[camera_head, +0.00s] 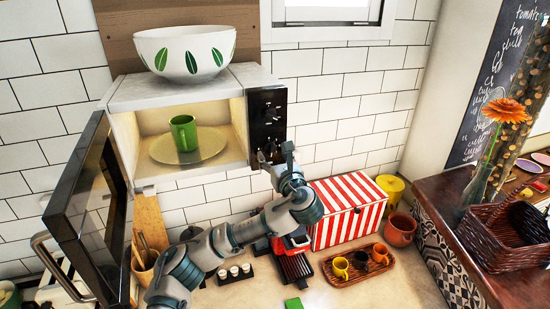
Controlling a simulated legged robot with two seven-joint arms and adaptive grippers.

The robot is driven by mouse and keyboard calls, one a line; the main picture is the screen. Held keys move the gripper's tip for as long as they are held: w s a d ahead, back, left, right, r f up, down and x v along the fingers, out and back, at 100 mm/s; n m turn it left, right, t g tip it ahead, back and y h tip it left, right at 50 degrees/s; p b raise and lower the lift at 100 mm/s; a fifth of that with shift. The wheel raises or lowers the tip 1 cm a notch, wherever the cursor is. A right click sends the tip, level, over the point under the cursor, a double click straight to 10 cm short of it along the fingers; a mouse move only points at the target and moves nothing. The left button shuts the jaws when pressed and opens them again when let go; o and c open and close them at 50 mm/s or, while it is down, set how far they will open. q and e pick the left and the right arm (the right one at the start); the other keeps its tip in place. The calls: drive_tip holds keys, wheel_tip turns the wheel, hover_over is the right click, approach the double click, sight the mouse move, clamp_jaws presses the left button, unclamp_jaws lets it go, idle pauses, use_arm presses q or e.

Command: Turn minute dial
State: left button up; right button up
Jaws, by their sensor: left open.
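The microwave (180,93) hangs on the tiled wall with its dark door (88,210) swung open to the left. A green mug (184,133) stands on the round glass plate (213,146) inside. The black control panel (267,112) is on the right of the microwave front; its dials are small and dark, and I cannot tell them apart clearly. My left gripper (276,155) is open at the panel's lower end, with its fingers pointing up. It partly hides the panel's bottom, and I cannot tell whether it touches a dial. My right gripper is not in view.
A white bowl with green leaves (186,52) stands on the microwave. Below are a red-striped box (345,212), a tray with small cups (358,275) and a red appliance (291,248). A wicker basket (505,235) and an orange flower (505,110) stand at right.

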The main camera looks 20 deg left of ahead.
use_arm(q)
drive_tip(key=shift+s+d, duration=0.1)
drive_tip(key=shift+s, duration=0.35)
drive_tip(key=v, duration=1.1)
drive_tip(key=shift+d, duration=0.4)
drive_tip(key=shift+w+a+f, duration=0.1)
drive_tip(key=shift+w+a, duration=0.05)
drive_tip(key=shift+a, duration=0.1)
